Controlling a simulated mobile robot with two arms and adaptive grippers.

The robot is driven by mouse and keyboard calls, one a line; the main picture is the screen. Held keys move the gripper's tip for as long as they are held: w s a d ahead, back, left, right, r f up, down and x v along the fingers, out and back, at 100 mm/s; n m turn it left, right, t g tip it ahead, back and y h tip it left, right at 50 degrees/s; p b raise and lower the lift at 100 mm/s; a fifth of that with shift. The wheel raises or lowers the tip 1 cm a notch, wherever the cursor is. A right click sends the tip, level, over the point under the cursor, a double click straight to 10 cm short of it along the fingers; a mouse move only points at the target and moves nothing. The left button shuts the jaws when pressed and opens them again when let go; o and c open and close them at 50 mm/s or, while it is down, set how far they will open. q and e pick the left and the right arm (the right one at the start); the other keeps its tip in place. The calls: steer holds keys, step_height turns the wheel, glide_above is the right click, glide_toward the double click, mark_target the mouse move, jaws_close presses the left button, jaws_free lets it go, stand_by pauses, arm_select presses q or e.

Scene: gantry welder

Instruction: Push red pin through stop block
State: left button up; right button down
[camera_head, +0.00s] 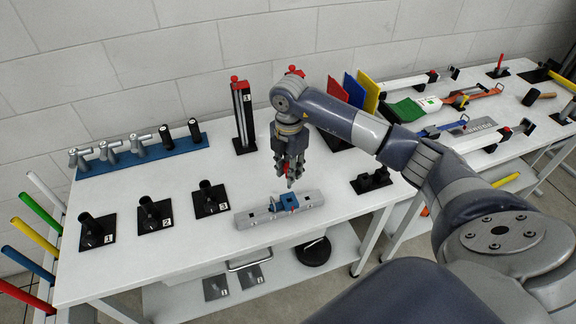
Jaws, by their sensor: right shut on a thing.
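My right gripper (290,177) points down over the middle of the white table. It is shut on a small red pin (281,169), which shows only in part between the dark fingers. The stop block is most likely the blue block (289,202) on the grey rail (256,215). The fingertips are just above the blue block; I cannot tell whether the pin touches it. My left gripper is not in view.
A black post (243,115) with a red top stands behind, left of my gripper. Black numbered holders (150,213) stand at left. A small black fixture (371,180) is to the right. Grey tools sit on a blue rack (150,155) at the back.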

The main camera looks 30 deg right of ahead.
mark_target(290, 187)
steer(key=shift+w+d+f+b, duration=0.1)
steer(key=shift+d+f+b, duration=0.1)
steer(key=shift+f+b, duration=0.75)
steer(key=shift+f, duration=0.55)
steer(key=shift+a+f+b, duration=0.15)
steer(key=shift+f+b, duration=0.55)
steer(key=shift+f, duration=0.25)
steer(key=shift+f+b, duration=0.9)
steer(key=shift+f, duration=0.4)
steer(key=shift+f+b, duration=1.15)
steer(key=shift+f, duration=0.5)
steer(key=c, duration=1.3)
jaws_free()
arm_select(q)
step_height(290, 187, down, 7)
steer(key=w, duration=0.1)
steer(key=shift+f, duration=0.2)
arm_select(e)
steer(key=shift+r, duration=0.1)
